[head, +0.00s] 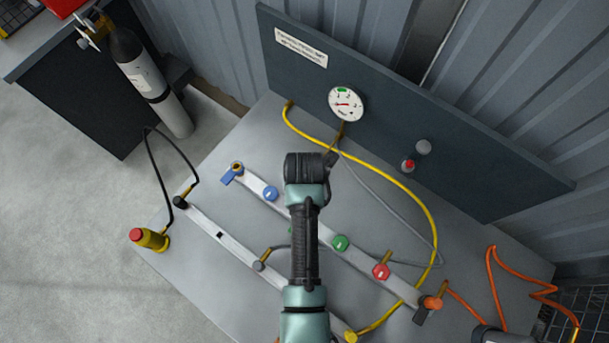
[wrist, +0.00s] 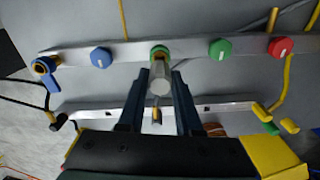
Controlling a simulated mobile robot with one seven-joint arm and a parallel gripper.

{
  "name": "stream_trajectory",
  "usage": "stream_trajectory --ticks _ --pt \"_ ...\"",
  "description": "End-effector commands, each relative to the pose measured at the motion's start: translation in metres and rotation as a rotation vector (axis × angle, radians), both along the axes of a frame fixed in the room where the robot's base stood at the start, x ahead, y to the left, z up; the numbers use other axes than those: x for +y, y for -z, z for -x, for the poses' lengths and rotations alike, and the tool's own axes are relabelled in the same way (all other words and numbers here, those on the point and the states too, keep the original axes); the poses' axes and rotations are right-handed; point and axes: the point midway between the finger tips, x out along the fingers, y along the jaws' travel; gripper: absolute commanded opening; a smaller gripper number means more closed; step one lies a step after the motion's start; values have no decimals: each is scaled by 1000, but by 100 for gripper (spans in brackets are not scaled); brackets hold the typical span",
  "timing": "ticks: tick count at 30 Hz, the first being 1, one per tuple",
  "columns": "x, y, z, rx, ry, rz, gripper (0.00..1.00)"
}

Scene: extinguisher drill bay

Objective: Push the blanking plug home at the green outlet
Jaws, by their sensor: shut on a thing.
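In the wrist view my gripper (wrist: 160,74) is shut on a grey cylindrical blanking plug (wrist: 160,84), one dark finger on each side. The plug lines up with the green-ringed outlet (wrist: 158,49) on the pale rail (wrist: 188,48). The plug's far end overlaps the ring in this view, and I cannot tell how deep it sits. In the head view my arm hides the plug and most of the outlet; a sliver of green shows beside the arm.
The rail also carries a blue knob (head: 270,193), a green knob (head: 340,242) and a red knob (head: 380,271). A second rail (head: 238,246) lies nearer. A yellow hose (head: 430,217) curves across the bench at right. A gauge (head: 346,103) is on the back panel.

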Motion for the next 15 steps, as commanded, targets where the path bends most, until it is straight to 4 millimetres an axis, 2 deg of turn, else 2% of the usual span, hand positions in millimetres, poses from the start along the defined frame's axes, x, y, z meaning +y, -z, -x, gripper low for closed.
stream_trajectory --ticks 15 --pt "0 14 -1 -1 0 0 0"
